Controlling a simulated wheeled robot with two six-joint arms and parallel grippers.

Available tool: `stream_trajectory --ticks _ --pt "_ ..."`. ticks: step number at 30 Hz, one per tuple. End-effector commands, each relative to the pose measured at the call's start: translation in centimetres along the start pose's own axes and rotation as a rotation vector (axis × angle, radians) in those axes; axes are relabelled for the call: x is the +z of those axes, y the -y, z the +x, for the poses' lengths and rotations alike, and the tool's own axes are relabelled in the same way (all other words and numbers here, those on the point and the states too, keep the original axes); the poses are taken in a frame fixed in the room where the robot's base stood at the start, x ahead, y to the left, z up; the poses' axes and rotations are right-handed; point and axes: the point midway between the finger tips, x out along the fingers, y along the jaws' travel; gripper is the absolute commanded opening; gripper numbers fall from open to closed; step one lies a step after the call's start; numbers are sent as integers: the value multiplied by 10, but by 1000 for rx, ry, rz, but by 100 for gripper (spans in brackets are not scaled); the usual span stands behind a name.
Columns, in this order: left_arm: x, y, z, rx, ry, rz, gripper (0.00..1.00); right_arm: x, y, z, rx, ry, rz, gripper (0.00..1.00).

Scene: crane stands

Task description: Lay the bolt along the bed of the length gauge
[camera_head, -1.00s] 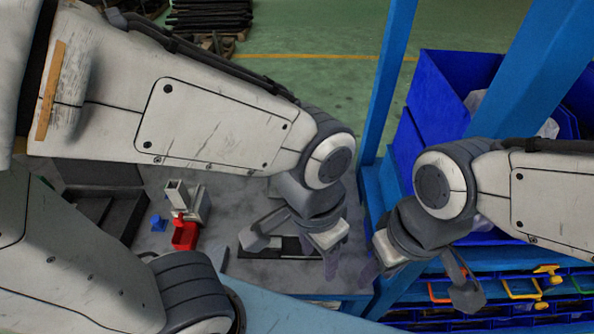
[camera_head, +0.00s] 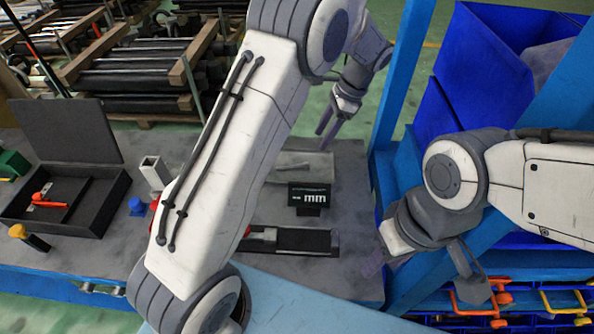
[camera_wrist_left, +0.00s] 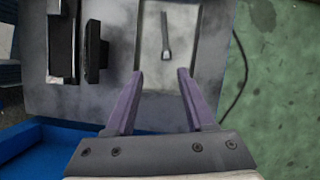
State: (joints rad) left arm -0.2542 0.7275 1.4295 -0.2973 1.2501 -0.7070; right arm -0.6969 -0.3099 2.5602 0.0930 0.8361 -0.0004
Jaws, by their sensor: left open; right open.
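The bolt (camera_head: 294,167) lies on a pale grey tray (camera_head: 322,160) at the back right of the bench. It also shows in the left wrist view (camera_wrist_left: 164,36), its wider end towards my fingers. The length gauge has a dark bed (camera_head: 308,241) at the front, partly hidden by my left arm, and a display (camera_head: 310,196) reading "-- mm" behind it. No bolt shows on the visible part of the bed. My left gripper (camera_head: 328,130) is open and empty above the tray's far side. My right gripper (camera_head: 376,262) is open near the bench's right edge, apart from the bolt.
An open black case (camera_head: 103,212) holding an orange tool stands on the left. A square metal tube (camera_head: 154,172) and a blue piece (camera_head: 137,206) are beside my left arm. A blue post (camera_head: 403,75) and blue bins (camera_head: 480,60) stand on the right.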

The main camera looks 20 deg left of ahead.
Motion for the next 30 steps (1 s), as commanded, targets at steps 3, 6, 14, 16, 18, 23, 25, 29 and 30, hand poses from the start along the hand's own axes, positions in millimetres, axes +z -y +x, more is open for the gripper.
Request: stream_trajectory --ticks 3,6,14,16,18,23,25,29,30 --pt "1 11 16 4 19 13 54 0 0 2 0 0 0 44" --pt "2 12 31 6 22 16 54 0 0 -1 0 0 0 44" --pt "2 12 62 4 20 14 54 0 0 -6 0 0 0 44" --pt "3 12 66 4 19 14 54 0 1 -8 0 0 0 44" --pt "4 12 73 6 20 14 54 -1 1 -12 0 0 0 44" --pt "5 13 98 7 21 14 54 -1 2 -23 0 -1 0 44" --pt "4 13 107 6 19 14 54 -1 2 -24 0 0 0 44" --pt "4 13 115 3 17 13 54 -1 2 -25 0 0 0 44" --pt "4 13 116 3 17 13 54 -1 2 -25 0 0 0 44"
